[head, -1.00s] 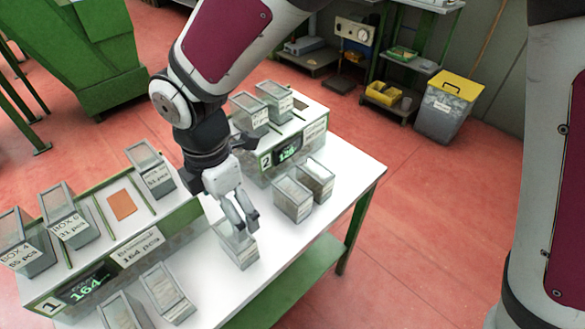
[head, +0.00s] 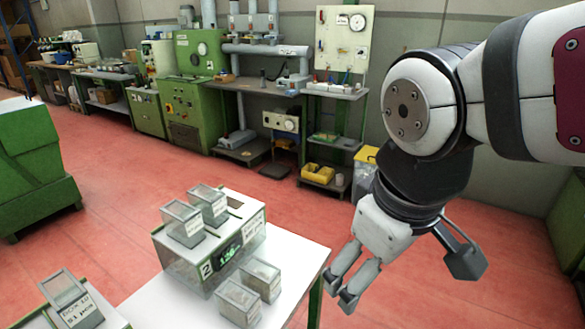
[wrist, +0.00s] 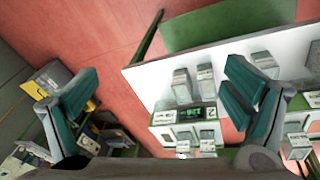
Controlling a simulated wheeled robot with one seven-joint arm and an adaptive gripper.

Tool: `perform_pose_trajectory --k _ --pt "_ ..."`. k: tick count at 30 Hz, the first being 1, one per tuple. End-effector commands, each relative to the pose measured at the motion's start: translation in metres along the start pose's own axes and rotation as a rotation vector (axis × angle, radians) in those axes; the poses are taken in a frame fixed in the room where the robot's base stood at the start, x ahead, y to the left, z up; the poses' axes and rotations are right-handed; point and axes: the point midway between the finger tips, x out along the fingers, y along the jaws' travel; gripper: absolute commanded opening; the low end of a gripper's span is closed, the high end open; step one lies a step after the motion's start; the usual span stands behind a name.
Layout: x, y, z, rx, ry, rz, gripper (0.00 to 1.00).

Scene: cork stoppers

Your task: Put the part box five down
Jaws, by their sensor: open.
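My gripper (head: 338,293) is open and empty, off the right edge of the white table (head: 300,262); its spread fingers also frame the wrist view (wrist: 160,80). A grey part box (wrist: 265,62) stands alone on the table in the wrist view, beside the right finger in the picture and apart from it. It matches the box under my gripper earlier, but its label cannot be read. Two similar boxes (head: 238,303) (head: 262,277) stand side by side in front of station 2 (head: 178,262). I cannot tell by label which box is five.
Two boxes (head: 183,222) (head: 208,204) sit on top of station 2, which has a lit display (head: 228,253). Box 10 (head: 72,299) is at the lower left. A yellow-lidded bin (head: 364,165) stands on the red floor. Table space between the lone box and the pair is clear.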

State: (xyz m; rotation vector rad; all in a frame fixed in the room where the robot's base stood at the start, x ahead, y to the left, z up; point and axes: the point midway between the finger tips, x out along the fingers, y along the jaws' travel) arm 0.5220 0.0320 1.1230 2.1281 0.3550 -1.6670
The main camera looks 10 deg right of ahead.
Motion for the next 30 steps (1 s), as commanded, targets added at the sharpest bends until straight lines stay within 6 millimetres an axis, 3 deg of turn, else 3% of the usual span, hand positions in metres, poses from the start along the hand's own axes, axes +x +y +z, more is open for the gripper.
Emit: perform_pose_trajectory --k 3,9,20,27,30 --pt "-0.009 0.009 0.032 0.25 0.042 -0.008 0.94" --pt "-0.013 0.01 0.057 0.469 0.075 -0.03 0.94" --pt "-0.015 0.01 0.06 0.494 0.079 -0.033 0.94" --pt "-0.04 0.013 0.056 0.49 0.117 -0.019 0.94" --pt "-0.038 0.014 0.055 0.489 0.121 -0.017 0.94"
